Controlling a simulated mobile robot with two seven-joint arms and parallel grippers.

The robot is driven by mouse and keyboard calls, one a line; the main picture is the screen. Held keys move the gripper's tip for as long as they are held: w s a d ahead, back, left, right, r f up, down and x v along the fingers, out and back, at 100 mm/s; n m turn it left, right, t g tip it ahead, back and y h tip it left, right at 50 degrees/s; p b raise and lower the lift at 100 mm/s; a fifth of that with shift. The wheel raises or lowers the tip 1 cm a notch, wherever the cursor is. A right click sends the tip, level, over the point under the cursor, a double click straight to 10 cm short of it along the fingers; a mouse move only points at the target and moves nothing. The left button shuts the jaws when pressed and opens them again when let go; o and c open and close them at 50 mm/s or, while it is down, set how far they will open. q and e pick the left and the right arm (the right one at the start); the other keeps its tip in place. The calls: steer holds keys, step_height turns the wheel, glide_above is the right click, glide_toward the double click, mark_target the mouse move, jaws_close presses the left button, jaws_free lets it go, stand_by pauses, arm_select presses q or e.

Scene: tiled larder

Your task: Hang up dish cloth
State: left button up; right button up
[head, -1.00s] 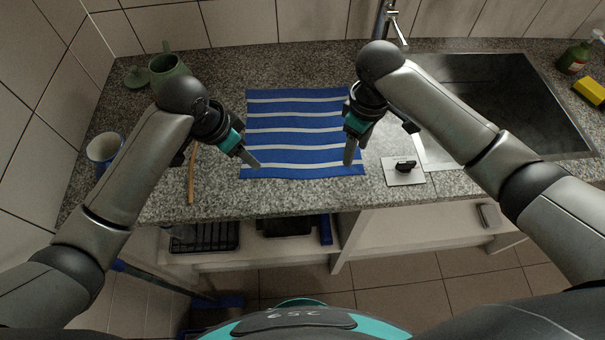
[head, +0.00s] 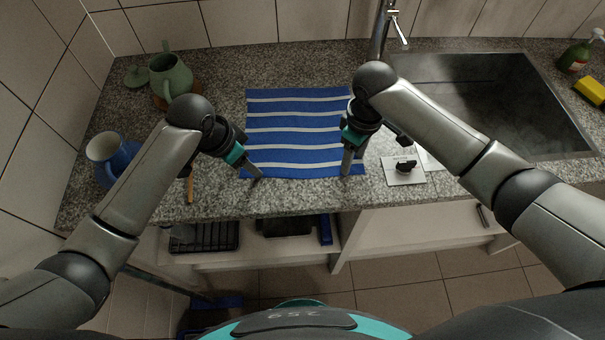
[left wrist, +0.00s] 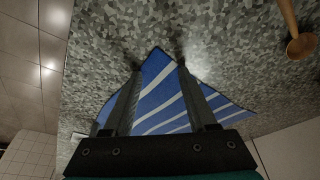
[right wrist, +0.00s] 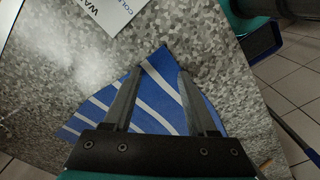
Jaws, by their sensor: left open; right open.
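The dish cloth (head: 298,132) is blue with white stripes and lies flat on the granite counter. My left gripper (head: 257,174) is open at the cloth's near left corner. In the left wrist view, a corner of the cloth (left wrist: 158,88) lies between the spread fingers (left wrist: 158,67). My right gripper (head: 346,170) is open at the near right corner. In the right wrist view, that cloth corner (right wrist: 158,88) lies between its open fingers (right wrist: 160,71). Neither gripper is closed on the cloth. I cannot tell whether the fingertips touch the counter.
A sink (head: 490,95) with a tap (head: 381,35) lies to the right. A square plate with a black knob (head: 405,168) is near my right gripper. A green jug (head: 172,78), blue jug (head: 112,155) and wooden spoon (left wrist: 298,42) are at left. Open shelves (head: 410,230) lie below.

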arm_select(q)
steer(key=shift+c, duration=0.8)
arm_select(e)
steer(key=shift+c, duration=0.7)
arm_select(q)
jaws_close()
arm_select(e)
steer(key=shift+s+f, duration=0.1)
jaws_close()
arm_select(q)
steer(key=shift+f, duration=0.1)
arm_select(e)
steer(key=shift+d, duration=0.1)
arm_select(q)
steer(key=shift+a, duration=0.1)
